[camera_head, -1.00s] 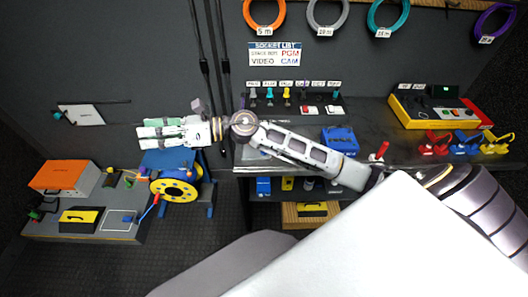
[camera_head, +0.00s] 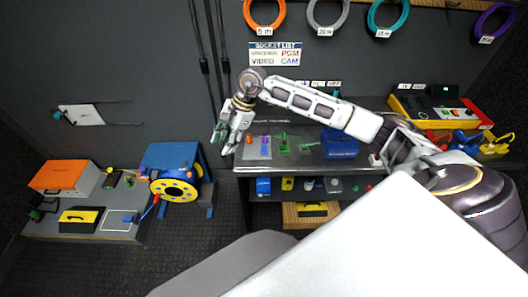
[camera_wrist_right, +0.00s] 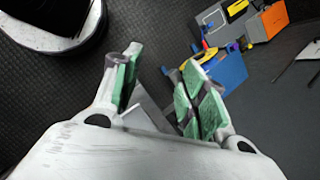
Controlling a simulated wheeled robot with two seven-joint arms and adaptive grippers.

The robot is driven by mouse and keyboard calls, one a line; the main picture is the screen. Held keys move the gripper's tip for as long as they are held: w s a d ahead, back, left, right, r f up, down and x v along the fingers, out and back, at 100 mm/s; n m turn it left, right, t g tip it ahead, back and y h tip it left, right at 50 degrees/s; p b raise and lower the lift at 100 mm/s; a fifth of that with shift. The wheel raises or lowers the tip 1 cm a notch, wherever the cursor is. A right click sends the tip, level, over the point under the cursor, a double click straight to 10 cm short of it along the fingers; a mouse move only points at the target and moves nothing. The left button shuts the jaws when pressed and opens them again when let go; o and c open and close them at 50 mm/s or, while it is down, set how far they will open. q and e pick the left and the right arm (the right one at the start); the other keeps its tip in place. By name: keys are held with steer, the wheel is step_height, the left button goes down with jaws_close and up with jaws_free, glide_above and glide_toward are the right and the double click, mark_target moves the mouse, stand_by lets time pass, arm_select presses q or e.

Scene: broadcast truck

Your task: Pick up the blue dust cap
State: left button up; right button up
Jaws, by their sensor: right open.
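No blue dust cap can be made out for certain. A small blue-violet piece (camera_head: 265,144) stands on a pale mat at the counter's left end, beside a small orange piece (camera_head: 249,141); they are too small to identify. My right gripper (camera_head: 224,143) points down just left of that counter end. In the right wrist view the right gripper (camera_wrist_right: 158,78) is open and empty, its green pads apart, with dark floor beyond. My left gripper is not in view.
The dark counter (camera_head: 300,165) holds a blue box (camera_head: 340,143) and green items (camera_head: 283,142). A yellow cable reel (camera_head: 174,187) on a blue stand is to the left, near a low bench (camera_head: 75,229) with an orange case (camera_head: 65,176). Open floor lies between.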

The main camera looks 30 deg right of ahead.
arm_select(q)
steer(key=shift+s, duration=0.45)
arm_select(e)
steer(key=d+r+g+h, duration=0.1)
steer(key=d+h, duration=0.4)
steer(key=d, duration=1)
steer(key=shift+w+d+r+h, duration=0.15)
steer(key=shift+w+r+h, duration=0.1)
steer(key=shift+h, duration=0.15)
steer(key=shift+n, duration=0.3)
